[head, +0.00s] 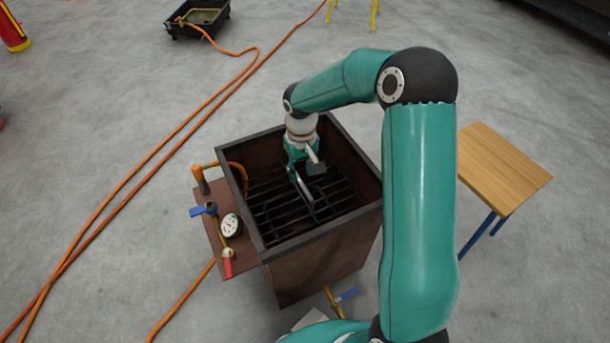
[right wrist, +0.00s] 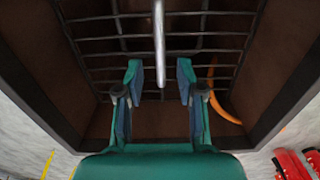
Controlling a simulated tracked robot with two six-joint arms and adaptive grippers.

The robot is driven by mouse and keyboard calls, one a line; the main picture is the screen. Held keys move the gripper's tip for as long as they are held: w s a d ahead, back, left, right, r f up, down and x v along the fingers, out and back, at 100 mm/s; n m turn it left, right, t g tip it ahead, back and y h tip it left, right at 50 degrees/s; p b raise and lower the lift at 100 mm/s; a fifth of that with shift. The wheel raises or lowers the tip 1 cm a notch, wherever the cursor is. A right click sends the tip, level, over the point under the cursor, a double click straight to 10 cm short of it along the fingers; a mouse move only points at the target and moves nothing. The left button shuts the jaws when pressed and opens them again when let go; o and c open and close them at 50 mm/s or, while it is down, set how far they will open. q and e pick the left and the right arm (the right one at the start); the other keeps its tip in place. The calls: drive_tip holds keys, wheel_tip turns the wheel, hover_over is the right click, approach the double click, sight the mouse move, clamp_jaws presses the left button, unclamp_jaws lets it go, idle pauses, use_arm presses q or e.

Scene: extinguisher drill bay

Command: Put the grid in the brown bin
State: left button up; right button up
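The brown bin (head: 318,272) is an open square box in the middle of the head view. The dark barred grid (head: 275,216) lies inside it, below the rim, and its bars also show in the right wrist view (right wrist: 215,35). A pale metal handle (head: 303,188) rises from the grid. My right gripper (head: 307,174) is down inside the bin, above the grid. In the right wrist view its fingers (right wrist: 160,80) are apart, with the handle (right wrist: 160,45) between them and a gap on each side. My left gripper is not in view.
A side plate with a gauge (head: 231,225) and valves is on the bin's left. A wooden-topped table (head: 503,163) stands to the right. Orange hoses (head: 150,147) cross the floor at left. A black tray (head: 200,17) is at the back. Floor between is clear.

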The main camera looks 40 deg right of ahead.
sight(301, 183)
wheel_tip(301, 183, up, 6)
drive_tip(key=shift+p, duration=0.65)
